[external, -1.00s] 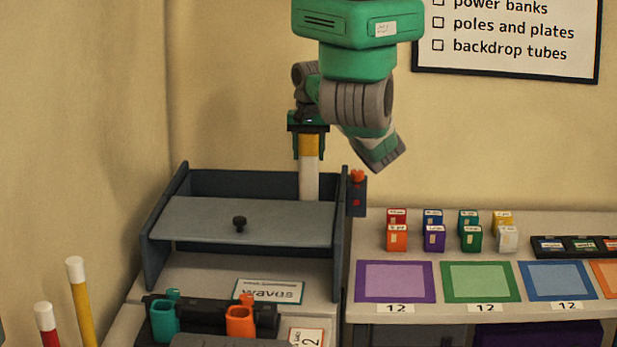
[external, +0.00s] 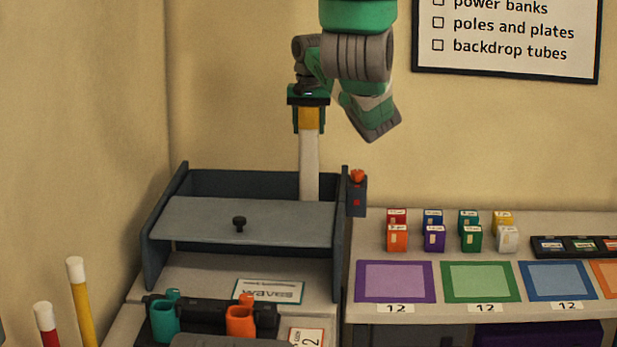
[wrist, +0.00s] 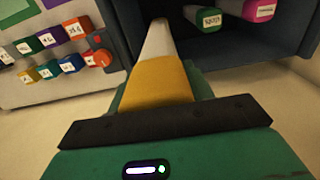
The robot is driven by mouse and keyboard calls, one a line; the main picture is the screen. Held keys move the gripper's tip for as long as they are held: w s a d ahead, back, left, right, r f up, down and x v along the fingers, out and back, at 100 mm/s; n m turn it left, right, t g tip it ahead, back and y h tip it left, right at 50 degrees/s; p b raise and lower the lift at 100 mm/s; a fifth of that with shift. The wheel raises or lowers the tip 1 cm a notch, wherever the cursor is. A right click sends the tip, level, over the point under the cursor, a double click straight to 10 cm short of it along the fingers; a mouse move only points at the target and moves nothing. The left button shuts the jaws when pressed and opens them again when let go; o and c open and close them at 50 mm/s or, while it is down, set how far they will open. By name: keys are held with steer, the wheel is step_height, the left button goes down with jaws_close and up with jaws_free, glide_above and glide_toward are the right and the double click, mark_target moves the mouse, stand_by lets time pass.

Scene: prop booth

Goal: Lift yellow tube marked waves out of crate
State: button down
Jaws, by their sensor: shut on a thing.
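My gripper (external: 309,120) is shut on the upper part of an upright tube (external: 309,168) with a yellow section at the top and white below. In the wrist view the tube (wrist: 158,50) runs away from my green jaws, yellow near and white beyond. Its lower end is hidden behind the grey sloped panel of the dark crate (external: 150,245), so I cannot tell how deep it sits. No marking is readable on the held tube.
In the wrist view, a green-ended tube (wrist: 206,19) and a pink-ended tube (wrist: 259,10) lie in the dark crate. A red-and-dark device (external: 357,193) is at the crate's right wall. Small coloured boxes (external: 434,238) stand right.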

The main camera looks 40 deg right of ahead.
mark_target(309, 111)
steer(key=shift+r+p, duration=1.3)
steer(key=shift+r, duration=0.3)
